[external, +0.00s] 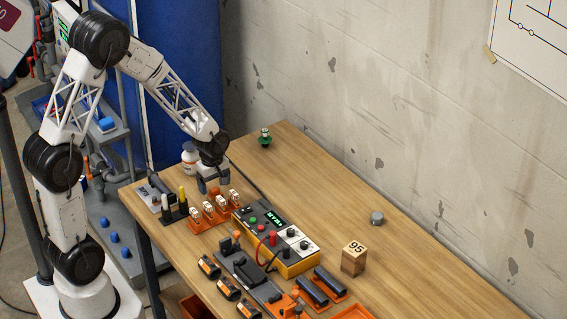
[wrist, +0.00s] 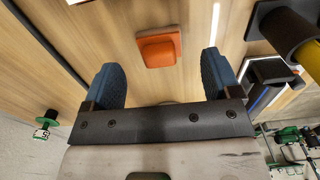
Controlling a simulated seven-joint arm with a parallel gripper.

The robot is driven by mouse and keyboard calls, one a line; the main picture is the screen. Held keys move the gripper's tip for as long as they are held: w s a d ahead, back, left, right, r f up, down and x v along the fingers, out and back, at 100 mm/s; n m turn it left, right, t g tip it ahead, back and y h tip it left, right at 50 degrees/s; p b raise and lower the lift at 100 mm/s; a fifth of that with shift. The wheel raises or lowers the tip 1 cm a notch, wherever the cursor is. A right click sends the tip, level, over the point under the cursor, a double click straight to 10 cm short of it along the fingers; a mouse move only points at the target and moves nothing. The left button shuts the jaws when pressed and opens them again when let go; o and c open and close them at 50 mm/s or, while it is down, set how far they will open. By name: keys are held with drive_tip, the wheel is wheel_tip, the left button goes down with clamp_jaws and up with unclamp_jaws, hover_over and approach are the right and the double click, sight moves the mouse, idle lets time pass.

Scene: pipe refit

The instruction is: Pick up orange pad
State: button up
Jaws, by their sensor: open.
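The orange pad (wrist: 160,47) shows in the wrist view as a small rounded block with a raised top, lying on the wooden table. My gripper (wrist: 161,78) is open, with its two blue fingers spread wide and nothing between them. The pad is beyond the fingertips, roughly centred between them and apart from both. In the external view my gripper (external: 213,187) points down over the table's far left part. A bit of orange shows beside the fingers there, but most of the pad is hidden.
A white bottle (external: 190,153) is behind my gripper. A meter box (external: 290,268), wooden block (external: 354,258) and green-based item (external: 265,141) stand farther off.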

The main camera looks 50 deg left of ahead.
sight(215, 193)
drive_tip(key=shift+f, duration=1.45)
drive_tip(key=c, duration=1)
